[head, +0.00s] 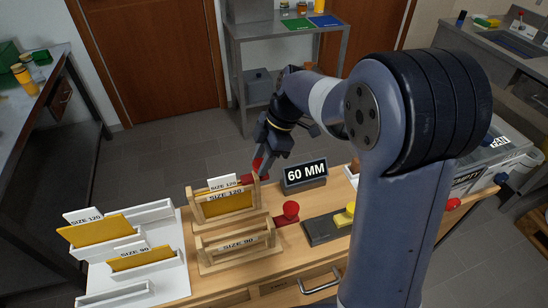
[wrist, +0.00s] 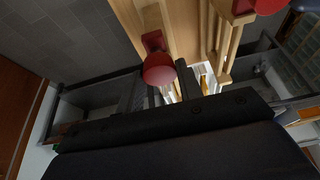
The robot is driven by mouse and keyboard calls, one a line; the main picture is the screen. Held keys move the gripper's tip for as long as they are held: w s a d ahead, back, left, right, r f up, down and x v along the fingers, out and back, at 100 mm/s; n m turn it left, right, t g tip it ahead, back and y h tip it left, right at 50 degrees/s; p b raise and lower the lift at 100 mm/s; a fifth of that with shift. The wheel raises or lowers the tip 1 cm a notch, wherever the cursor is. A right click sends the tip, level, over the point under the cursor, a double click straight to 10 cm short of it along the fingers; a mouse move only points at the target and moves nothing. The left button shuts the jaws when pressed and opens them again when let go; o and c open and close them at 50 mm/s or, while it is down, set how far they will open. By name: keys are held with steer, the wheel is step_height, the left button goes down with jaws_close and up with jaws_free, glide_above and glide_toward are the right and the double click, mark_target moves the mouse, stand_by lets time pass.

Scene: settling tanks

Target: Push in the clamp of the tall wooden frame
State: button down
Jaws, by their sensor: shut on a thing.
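The tall wooden frame (head: 256,191) stands on the wooden table and holds a yellow panel (head: 228,205) and a card marked SIZE 120. Its clamp, a red knob (head: 257,163) on a red bar, is at the frame's far right side. My gripper (head: 261,156) comes down from above with its fingers at this knob. In the wrist view the red knob (wrist: 160,70) sits between my fingertips (wrist: 162,83), and the jaws are shut on it. The fingers partly hide the clamp, so its exact depth cannot be told.
The low wooden frame (head: 238,259), marked SIZE 90, stands in front, with its own red knob (head: 291,209) at its right. A 60 MM display (head: 305,174) stands close to the right of my gripper. A white rack (head: 177,262) with yellow panels is at left.

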steer(key=shift+s+a, duration=0.1)
steer(key=shift+a, duration=0.3)
steer(key=c, duration=1)
jaws_free()
steer(key=shift+a, duration=0.1)
steer(key=shift+o, duration=0.2)
steer(key=shift+r, duration=0.1)
steer(key=b+v, duration=0.1)
steer(key=v, duration=0.9)
steer(key=shift+d+r, duration=0.25)
steer(key=shift+r, duration=0.05)
